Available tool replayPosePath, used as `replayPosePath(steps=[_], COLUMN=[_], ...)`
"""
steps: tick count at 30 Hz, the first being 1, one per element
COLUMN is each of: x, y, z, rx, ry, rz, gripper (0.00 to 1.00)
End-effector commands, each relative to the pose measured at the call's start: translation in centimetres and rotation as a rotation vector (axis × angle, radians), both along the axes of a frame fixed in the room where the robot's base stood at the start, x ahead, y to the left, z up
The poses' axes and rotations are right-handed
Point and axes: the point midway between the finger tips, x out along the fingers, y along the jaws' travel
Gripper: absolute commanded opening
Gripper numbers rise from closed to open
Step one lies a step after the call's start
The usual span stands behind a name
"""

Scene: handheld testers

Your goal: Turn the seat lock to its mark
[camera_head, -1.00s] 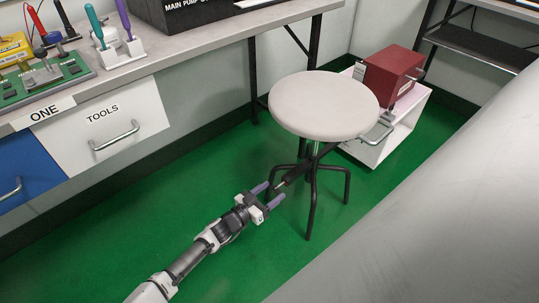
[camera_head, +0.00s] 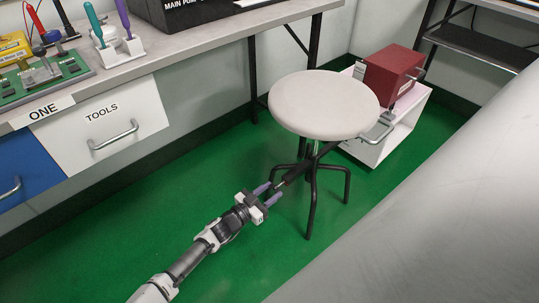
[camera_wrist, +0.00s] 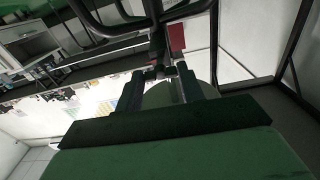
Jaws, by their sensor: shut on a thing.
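The stool's round pale seat (camera_head: 324,103) stands on a post with dark splayed legs (camera_head: 312,205). The seat lock looks to be the dark lever (camera_head: 296,174) that slants down and left from under the seat. My gripper (camera_head: 275,191) is at the lever's lower left end, its two purple-tipped fingers closed around that end. In the wrist view my gripper (camera_wrist: 160,72) has a finger on either side of a small dark and red part; the view is dim and its contact is hard to see. I cannot make out the mark.
A white cart (camera_head: 385,135) with a red box (camera_head: 393,72) stands close behind the stool at right. A workbench with a tools drawer (camera_head: 105,124) runs along the left. Green floor (camera_head: 180,205) is clear around the arm. A large grey surface (camera_head: 450,210) fills the lower right.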

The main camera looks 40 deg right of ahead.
Motion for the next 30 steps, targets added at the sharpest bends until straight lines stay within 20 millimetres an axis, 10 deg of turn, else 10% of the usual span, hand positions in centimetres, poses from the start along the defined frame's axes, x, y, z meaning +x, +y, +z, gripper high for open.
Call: replayPosePath(steps=[4, 5, 9, 20, 30], x=[0.0, 0.0, 0.0, 0.0, -0.4], y=[0.0, 0.0, 0.0, 0.5, 6.8], z=[0.0, 0.0, 0.0, 0.1, 0.3], rx=[0.0, 0.0, 0.0, 0.001, 0.003], ry=[-0.002, -0.002, -0.001, 0.0, -0.001], rz=[-0.001, -0.001, -0.001, 0.0, 0.004], gripper=[0.15, 0.42, 0.6, 0.6, 0.6])
